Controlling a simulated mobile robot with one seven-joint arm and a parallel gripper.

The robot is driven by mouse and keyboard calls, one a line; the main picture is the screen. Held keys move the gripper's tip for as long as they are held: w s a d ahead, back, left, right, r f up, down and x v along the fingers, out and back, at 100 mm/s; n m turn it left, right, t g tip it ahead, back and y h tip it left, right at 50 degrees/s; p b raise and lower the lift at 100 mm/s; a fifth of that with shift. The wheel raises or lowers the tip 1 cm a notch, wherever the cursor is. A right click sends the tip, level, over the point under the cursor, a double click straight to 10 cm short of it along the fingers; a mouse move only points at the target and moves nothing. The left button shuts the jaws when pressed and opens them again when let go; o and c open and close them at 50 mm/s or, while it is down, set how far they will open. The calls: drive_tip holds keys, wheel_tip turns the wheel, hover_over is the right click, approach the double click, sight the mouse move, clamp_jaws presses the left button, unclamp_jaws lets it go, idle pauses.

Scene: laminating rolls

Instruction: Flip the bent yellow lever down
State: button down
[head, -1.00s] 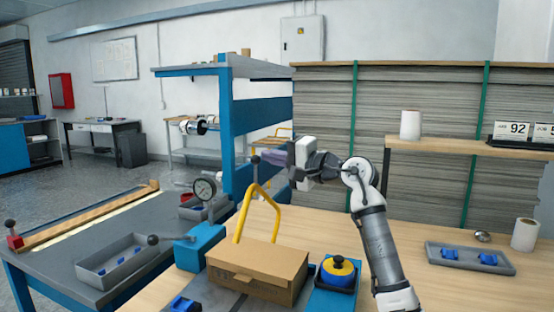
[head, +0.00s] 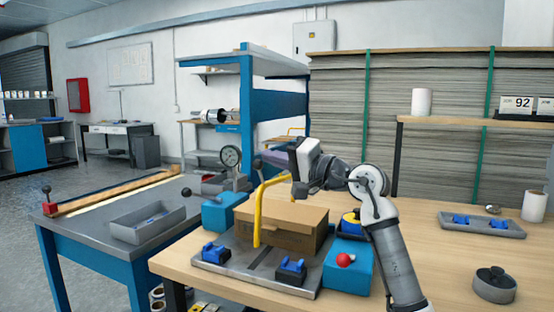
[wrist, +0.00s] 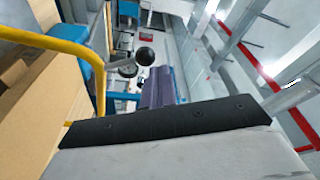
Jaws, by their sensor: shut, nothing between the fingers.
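The bent yellow lever (head: 258,215) rises beside the cardboard box (head: 270,240), then bends and runs right towards my gripper. My gripper (head: 297,178) is shut and empty, above the box near the lever's upper end. I cannot tell in the head view whether they touch. In the wrist view the lever (wrist: 92,58) shows at the left, running along the box side and bending down towards the dark edge of my gripper (wrist: 170,122). Its far end is hidden there.
A blue block (head: 225,212) with a black-knobbed lever stands left of the box. A blue block with a red knob (head: 345,260) is in front right. Blue clips (head: 291,268) sit on the grey plate.

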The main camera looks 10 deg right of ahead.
drive_tip(key=s+a+f+n+b, duration=0.1)
drive_tip(key=s+a+f+b, duration=0.1)
drive_tip(key=f+b, duration=0.3)
drive_tip(key=shift+s+n, duration=0.4)
drive_tip(key=shift+s, duration=0.1)
drive_tip(key=shift+a, duration=0.15)
drive_tip(key=shift+s, duration=0.15)
drive_tip(key=v, duration=1.4)
drive_tip(key=shift+d, duration=0.4)
